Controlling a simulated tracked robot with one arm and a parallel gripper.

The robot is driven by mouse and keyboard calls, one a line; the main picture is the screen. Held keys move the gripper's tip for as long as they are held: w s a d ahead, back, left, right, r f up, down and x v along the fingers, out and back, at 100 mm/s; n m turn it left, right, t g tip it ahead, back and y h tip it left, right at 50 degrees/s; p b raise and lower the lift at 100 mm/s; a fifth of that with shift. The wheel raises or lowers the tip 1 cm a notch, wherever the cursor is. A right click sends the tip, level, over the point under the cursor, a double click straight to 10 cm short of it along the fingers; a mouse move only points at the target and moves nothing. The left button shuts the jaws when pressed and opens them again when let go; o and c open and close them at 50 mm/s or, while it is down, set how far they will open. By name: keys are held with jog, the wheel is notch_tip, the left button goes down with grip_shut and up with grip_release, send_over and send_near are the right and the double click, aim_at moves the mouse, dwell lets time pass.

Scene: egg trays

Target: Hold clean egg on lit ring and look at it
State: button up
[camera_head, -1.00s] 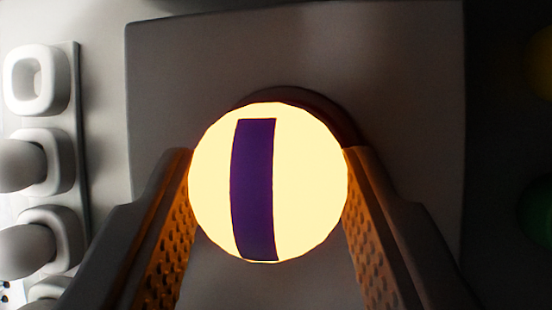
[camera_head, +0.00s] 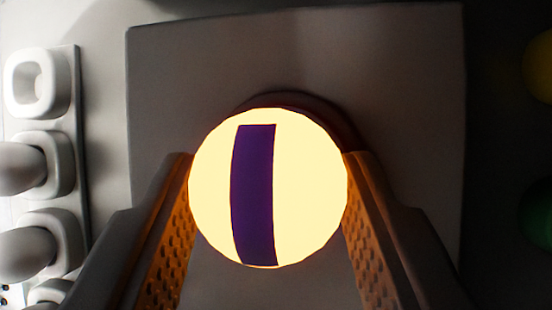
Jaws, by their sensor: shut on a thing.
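The egg (camera_head: 310,190) glows bright pale yellow in the middle of the view, with a dark purple upright band (camera_head: 254,195) left of its centre. No other mark shows on its lit face. My gripper (camera_head: 268,190) is shut on the egg, one perforated finger on each side, lit orange by the glow. Behind the egg is a dark reddish ring (camera_head: 300,99) on a grey box (camera_head: 200,80). Only the ring's far edge shows; the egg hides the rest. I cannot tell whether the egg touches the ring.
At the left, a rack (camera_head: 82,130) of white square cups stands on the pale surface. The top cup (camera_head: 60,82) is empty; two below hold pale eggs (camera_head: 15,170). At the dark right edge are a yellow round thing (camera_head: 541,65) and a green one (camera_head: 538,213).

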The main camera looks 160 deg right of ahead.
aim_at(268, 254)
jog(key=shift+r, duration=0.1)
jog(key=shift+r, duration=3.4)
